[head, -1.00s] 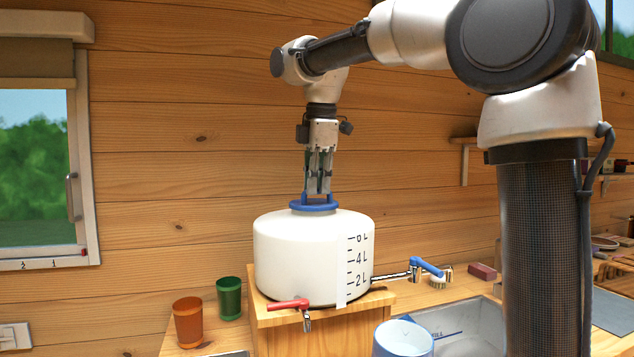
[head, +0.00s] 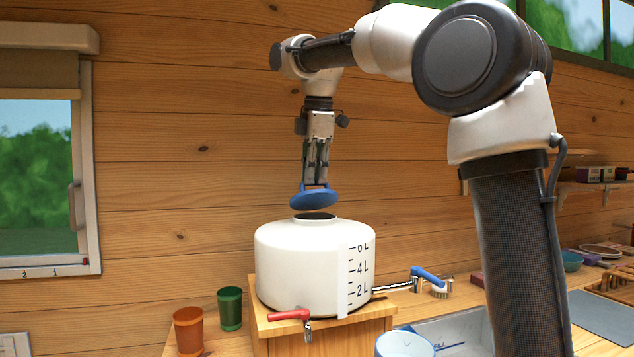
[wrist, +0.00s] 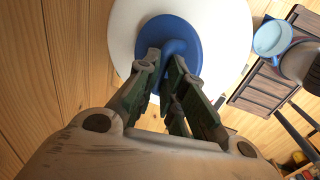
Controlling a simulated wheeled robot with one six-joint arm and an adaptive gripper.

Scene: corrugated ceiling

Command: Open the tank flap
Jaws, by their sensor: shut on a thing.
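The white tank (head: 300,262) with litre marks stands on a wooden block on the counter. Its round top opening (head: 315,216) shows dark and uncovered. The blue flap (head: 314,201) is tilted and raised just above the opening. My gripper (head: 315,182) is shut on the flap's handle from above. In the wrist view, the blue flap (wrist: 172,35) lies under my gripper (wrist: 168,62), in front of the white tank (wrist: 122,25). Whether a hinge joins the flap to the tank cannot be told.
A red-handled tap (head: 290,315) is at the tank's front, and a blue-handled faucet (head: 427,276) is to its right. An orange cup (head: 188,332) and a green cup (head: 230,309) stand at the left. A blue-rimmed container (head: 404,342) is at the front right. The wooden wall is behind.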

